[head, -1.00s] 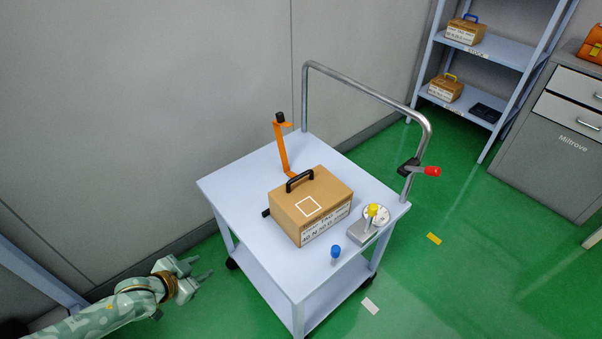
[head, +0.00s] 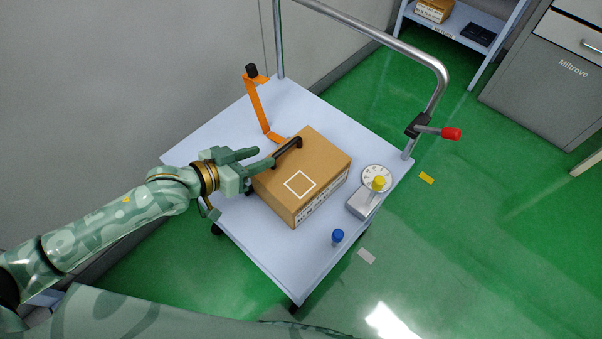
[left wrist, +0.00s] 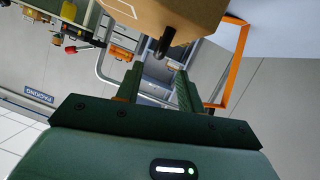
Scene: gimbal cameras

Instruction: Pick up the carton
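The brown carton (head: 309,170) sits on the pale cart top (head: 235,125), with a white square outline on its top and a printed label on its side. Its black handle (head: 288,152) stands at its left edge. My left gripper (head: 265,156) is at the handle's near end, its fingers parted. In the left wrist view the handle (left wrist: 164,43) shows just beyond the gap between the open fingers (left wrist: 159,70), below the carton (left wrist: 180,15). I cannot tell whether the fingers touch it. My right gripper is not in view.
An orange bracket with a black knob (head: 256,103) stands behind the carton. A dial with a yellow knob (head: 379,183) and a blue knob (head: 337,236) are on the right side. The cart's metal rail (head: 385,45) carries a red-ended lever (head: 450,134).

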